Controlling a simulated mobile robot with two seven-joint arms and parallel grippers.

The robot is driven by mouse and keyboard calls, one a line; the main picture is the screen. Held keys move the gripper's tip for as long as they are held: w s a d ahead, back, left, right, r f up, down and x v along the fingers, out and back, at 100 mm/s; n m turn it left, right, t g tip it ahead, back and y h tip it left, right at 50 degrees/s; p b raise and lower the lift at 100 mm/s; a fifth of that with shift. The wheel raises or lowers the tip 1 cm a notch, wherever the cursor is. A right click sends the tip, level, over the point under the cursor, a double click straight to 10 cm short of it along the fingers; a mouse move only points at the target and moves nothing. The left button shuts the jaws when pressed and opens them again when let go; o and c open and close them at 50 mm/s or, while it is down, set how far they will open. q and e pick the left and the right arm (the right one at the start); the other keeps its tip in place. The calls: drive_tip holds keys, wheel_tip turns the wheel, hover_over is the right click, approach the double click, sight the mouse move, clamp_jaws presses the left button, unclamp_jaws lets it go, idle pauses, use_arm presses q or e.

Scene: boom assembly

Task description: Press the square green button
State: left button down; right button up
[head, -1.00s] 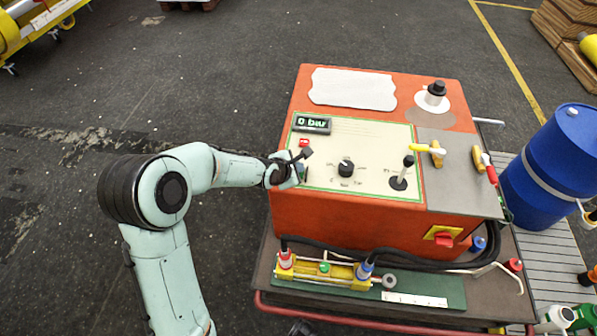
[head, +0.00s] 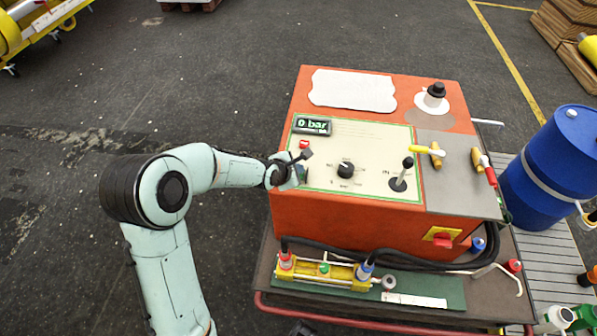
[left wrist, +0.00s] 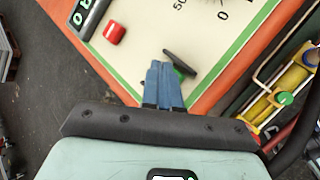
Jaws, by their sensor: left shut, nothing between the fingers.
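The control panel (head: 330,170) is cream with a green border, on top of an orange machine. My left gripper (head: 302,174) is at the panel's near left corner, its fingers shut and empty. In the left wrist view the blue fingers (left wrist: 164,84) point at that corner. A small green patch (left wrist: 184,71), which looks like the green button, shows just beside the fingertips, partly hidden by them and by a dark bar. I cannot tell whether the fingers touch it. In the head view my gripper hides that spot. My right gripper is not in view.
A red button (head: 304,144) and a display reading 0 bar (head: 312,125) lie farther up the panel's left side. A black knob (head: 346,168) and a lever (head: 401,176) stand to the right. A yellow cylinder (head: 325,271) lies in front. The floor left is open.

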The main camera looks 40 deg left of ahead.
use_arm(q)
drive_tip(key=shift+r+p, duration=0.3)
drive_tip(key=shift+r, duration=0.2)
wheel_tip(320, 180, up, 5)
drive_tip(key=p, duration=0.4)
drive_tip(key=shift+r, duration=0.1)
idle(0.4)
idle(0.4)
